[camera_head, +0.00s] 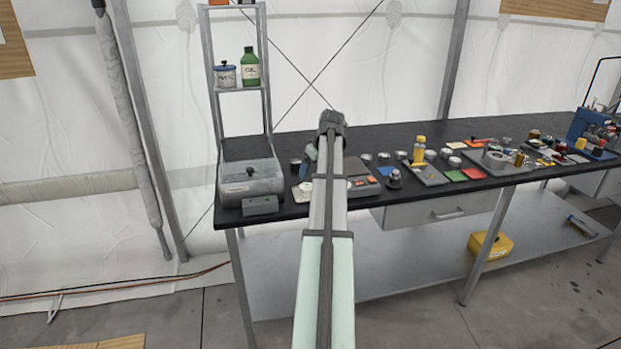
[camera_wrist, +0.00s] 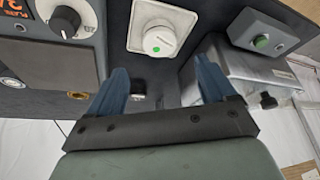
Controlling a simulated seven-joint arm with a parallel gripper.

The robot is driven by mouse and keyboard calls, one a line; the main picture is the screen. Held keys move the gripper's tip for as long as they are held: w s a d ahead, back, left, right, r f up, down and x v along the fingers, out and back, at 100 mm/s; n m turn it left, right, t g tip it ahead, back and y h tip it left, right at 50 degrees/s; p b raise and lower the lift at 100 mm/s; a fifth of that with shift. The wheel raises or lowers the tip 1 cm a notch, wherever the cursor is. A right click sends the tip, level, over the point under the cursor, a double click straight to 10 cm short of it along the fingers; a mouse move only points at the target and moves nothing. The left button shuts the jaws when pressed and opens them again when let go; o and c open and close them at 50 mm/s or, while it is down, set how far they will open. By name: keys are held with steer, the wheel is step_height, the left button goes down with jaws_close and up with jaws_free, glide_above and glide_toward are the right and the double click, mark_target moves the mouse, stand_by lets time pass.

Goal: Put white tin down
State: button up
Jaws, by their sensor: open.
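A white round tin (camera_wrist: 160,40) with a small green mark on top sits on a pale square plate (camera_wrist: 136,44) in the wrist view. In the head view the tin and plate (camera_head: 301,192) show as a small pale patch near the table's front edge, partly beside my arm. My gripper (camera_wrist: 164,68) is open, its two blue fingers apart with nothing held between them. The tin lies beyond the fingertips and looks clear of both fingers. In the head view my gripper (camera_head: 305,168) is small and partly hidden by my arm.
A metal box with a black knob (camera_head: 250,185) and a grey button box (camera_head: 260,206) stand left of the plate. A device with an orange display and dial (camera_wrist: 65,22) stands on its other side. Several small tins and parts crowd the black table (camera_head: 390,138) further right.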

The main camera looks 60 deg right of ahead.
steer(key=shift+v, duration=1.7)
steer(key=shift+w, duration=0.1)
